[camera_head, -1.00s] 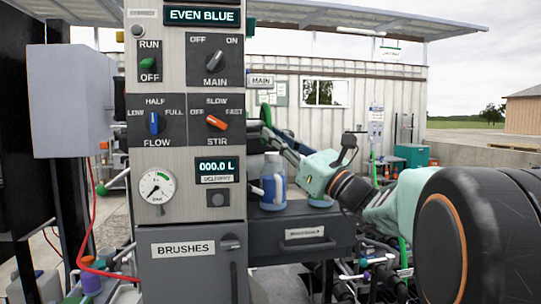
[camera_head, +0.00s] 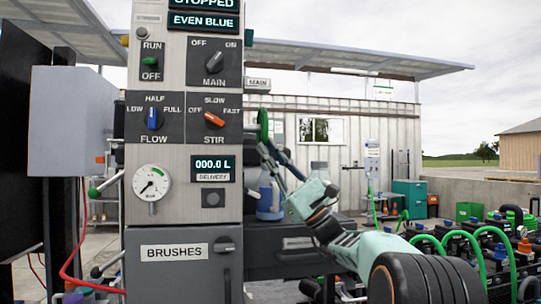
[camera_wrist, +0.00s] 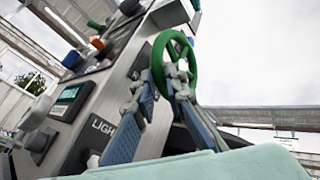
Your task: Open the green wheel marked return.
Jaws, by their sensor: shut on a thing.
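In the head view the wheel (camera_head: 263,124) shows as a thin green edge at the right side of the grey panel. My gripper (camera_wrist: 163,82) has its blue-grey fingers on either side of the near part of the wheel and is shut on it. My gripper (camera_head: 268,150) reaches the wheel from the lower right in the head view.
The panel (camera_head: 168,215) carries knobs, a gauge and displays. A bottle (camera_head: 266,197) stands on a dark shelf behind my arm. Green hoses (camera_head: 490,245) and fittings crowd the lower right. A grey box (camera_head: 72,120) is at the left.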

